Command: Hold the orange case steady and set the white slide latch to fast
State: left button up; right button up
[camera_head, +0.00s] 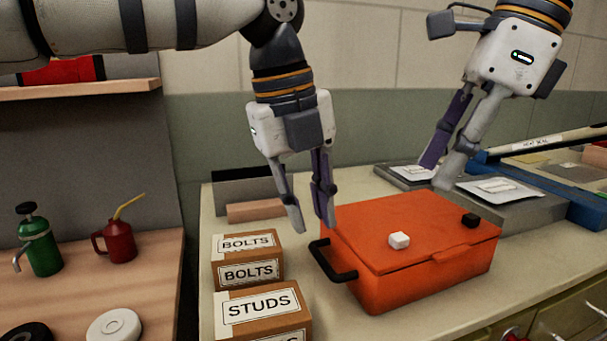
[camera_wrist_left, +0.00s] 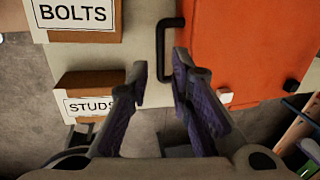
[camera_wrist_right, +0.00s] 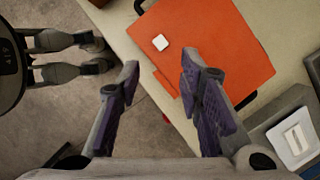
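The orange case (camera_head: 425,270) lies closed on the bench, with a black handle (camera_head: 331,262) on its left side. On its lid are a white slide latch (camera_head: 399,240) and a black knob (camera_head: 470,220). The white latch also shows in the right wrist view (camera_wrist_right: 160,42). My left gripper (camera_head: 314,228) is open and empty, pointing down above and behind the handle; in the left wrist view its fingers (camera_wrist_left: 158,85) are apart near the handle. My right gripper (camera_head: 438,172) hangs above and behind the case; its fingers (camera_wrist_right: 160,78) are apart and empty. Latch markings are unreadable.
Boxes labelled BOLTS (camera_head: 247,271) and STUDS (camera_head: 260,307) stand left of the case. Grey trays with white packets (camera_head: 500,188) lie behind right. A green can (camera_head: 38,246) and red oil can (camera_head: 118,242) stand on the wooden shelf at left.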

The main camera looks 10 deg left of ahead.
aim_at(319, 255)
pick_arm(q)
jog(key=f, duration=0.4)
jog(key=d+f, duration=0.1)
jog(key=f, duration=0.2)
jog(key=shift+w+d, duration=0.1)
jog(key=shift+w, duration=0.3)
